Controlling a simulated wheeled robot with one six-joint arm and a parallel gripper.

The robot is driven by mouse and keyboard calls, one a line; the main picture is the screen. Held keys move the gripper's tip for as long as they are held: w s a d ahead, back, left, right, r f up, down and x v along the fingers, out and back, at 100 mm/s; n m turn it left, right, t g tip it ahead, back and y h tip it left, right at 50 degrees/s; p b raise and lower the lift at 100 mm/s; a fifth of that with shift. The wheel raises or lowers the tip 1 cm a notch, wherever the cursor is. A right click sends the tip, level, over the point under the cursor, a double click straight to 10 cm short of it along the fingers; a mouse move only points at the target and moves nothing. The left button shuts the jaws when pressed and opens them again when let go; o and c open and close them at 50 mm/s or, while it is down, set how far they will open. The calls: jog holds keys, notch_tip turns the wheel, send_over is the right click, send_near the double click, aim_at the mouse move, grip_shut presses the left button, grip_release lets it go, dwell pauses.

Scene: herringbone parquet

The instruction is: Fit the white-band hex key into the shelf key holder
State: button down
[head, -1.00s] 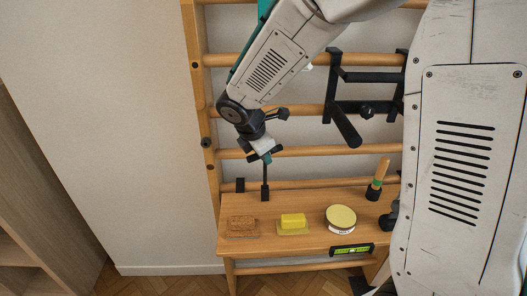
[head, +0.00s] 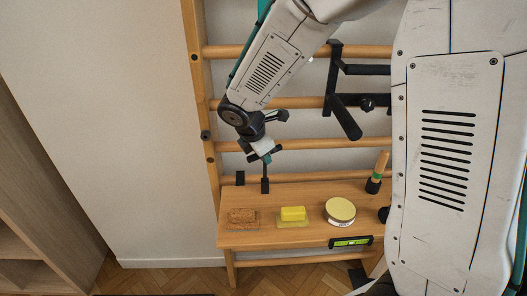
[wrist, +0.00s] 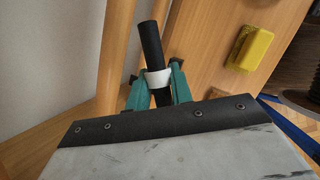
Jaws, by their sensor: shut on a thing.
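My gripper (head: 265,158) is above the left part of the wooden shelf, pointing down, with its teal fingers closed on the hex key. In the wrist view my gripper (wrist: 155,88) holds this black hex key (wrist: 150,45) at its white band (wrist: 158,80). In the head view the key's thin black shaft (head: 265,171) hangs down to a small black block (head: 265,186) at the shelf's back, which looks like the key holder. Whether the tip is inside the block or in front of it, I cannot tell. A second black block (head: 240,178) stands just left.
On the shelf (head: 300,238) are a brown sponge-like block (head: 241,215), a yellow block (head: 293,213), a round tin (head: 340,211) and a wooden-handled tool (head: 381,165). A green level (head: 351,241) is at the front edge. Wall bars (head: 300,102) and a black rack (head: 345,115) are behind.

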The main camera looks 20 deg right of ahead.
jog(key=shift+f, duration=0.85)
jog(key=c, duration=1.2)
grip_release()
jog(key=shift+o, duration=0.2)
jog(key=v, duration=0.7)
jog(key=shift+s+a+r, duration=0.15)
jog(key=shift+r, duration=0.15)
